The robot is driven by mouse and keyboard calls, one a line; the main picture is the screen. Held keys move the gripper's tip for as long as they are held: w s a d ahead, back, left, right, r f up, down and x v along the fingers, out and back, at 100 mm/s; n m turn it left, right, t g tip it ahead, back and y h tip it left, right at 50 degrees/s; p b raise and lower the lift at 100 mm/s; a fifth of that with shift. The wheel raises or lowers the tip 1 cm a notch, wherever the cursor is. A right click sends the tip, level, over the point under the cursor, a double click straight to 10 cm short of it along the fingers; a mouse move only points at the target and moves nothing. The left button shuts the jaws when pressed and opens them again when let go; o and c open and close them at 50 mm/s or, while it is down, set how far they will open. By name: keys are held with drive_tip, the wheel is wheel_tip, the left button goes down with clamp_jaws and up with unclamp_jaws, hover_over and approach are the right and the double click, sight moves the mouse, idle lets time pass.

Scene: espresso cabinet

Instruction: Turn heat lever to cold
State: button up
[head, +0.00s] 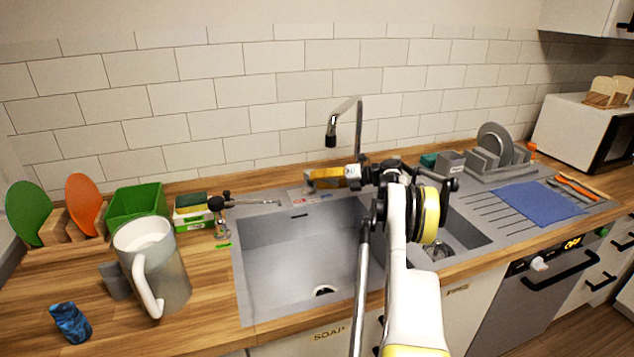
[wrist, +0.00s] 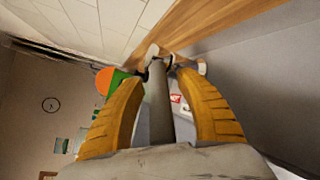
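The heat lever is a grey bar (wrist: 159,105) that runs between my two fingers in the wrist view. In the head view the sink plate below my gripper (head: 312,181) carries a red mark (head: 298,200) at left and a blue mark (head: 326,195) at right. The red mark also shows beside the bar in the wrist view (wrist: 176,98). My gripper (wrist: 160,76) has its orange fingers apart, one on each side of the bar, with narrow gaps. Whether either finger touches it is not clear. My gripper partly hides the lever in the head view.
The tall faucet (head: 358,130) rises just behind my gripper. A sink basin (head: 280,245) lies in front. A soap dispenser, sponge box (head: 194,212), green bin (head: 138,206) and white pitcher (head: 160,270) stand left. A dish rack (head: 500,165) and blue cloth (head: 538,202) are right.

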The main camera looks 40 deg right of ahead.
drive_tip(key=v, duration=1.2)
idle(0.5)
